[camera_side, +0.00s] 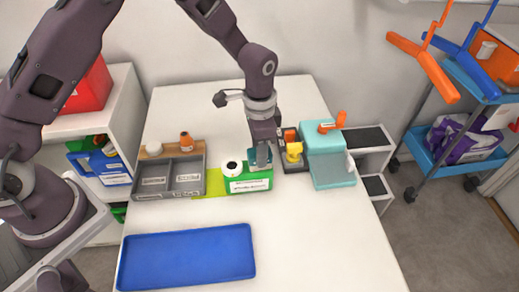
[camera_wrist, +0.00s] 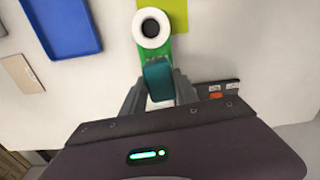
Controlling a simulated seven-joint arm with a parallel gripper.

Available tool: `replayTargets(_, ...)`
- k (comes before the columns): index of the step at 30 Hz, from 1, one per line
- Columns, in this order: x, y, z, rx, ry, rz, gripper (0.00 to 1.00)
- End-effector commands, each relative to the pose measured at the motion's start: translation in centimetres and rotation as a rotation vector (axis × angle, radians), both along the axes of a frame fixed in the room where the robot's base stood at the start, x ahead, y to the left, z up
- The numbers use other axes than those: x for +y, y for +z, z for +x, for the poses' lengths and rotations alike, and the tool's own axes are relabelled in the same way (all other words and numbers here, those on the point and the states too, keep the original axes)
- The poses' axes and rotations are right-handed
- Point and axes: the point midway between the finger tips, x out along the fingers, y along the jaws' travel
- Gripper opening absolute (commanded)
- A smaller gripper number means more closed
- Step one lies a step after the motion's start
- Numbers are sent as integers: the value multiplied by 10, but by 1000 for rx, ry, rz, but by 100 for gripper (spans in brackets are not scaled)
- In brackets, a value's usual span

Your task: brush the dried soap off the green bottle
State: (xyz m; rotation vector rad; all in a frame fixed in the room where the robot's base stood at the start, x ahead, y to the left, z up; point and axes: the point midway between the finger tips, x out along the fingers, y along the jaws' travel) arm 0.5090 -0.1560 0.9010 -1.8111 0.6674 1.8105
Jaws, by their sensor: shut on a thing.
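My gripper (camera_side: 260,165) points down over the middle of the table and is shut on a teal block-like thing (camera_wrist: 157,78); its top also shows between the fingers in the side view (camera_side: 253,156). The teal thing is at the right end of a low green, white-labelled holder (camera_side: 249,184); I cannot tell whether it is clear of it. A white ring with a dark centre (camera_side: 231,168) sits at the holder's left end and also shows in the wrist view (camera_wrist: 152,27). I cannot make out a green bottle, a brush or dried soap for certain.
A grey compartment tray (camera_side: 171,181) with an orange-brown bottle (camera_side: 186,142) stands left. A dark rack with a yellow thing (camera_side: 293,151) and a teal machine (camera_side: 328,158) stand close right. A blue tray (camera_side: 187,257) lies in front. The front right table is clear.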

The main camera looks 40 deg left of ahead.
Motion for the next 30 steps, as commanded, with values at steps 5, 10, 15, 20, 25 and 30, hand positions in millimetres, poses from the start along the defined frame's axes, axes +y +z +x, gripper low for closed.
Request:
replayTargets(5, 12, 0, 12, 1, 3, 1, 0)
replayTargets(10, 18, 5, 19, -1, 1, -1, 0)
replayTargets(15, 18, 29, 18, -2, 0, -1, 0)
replayTargets(20, 18, 44, 18, -2, 0, -1, 0)
replayTargets(25, 18, 59, 18, -3, 1, 0, 0)
replayTargets(30, 18, 74, 18, -2, 1, -1, 0)
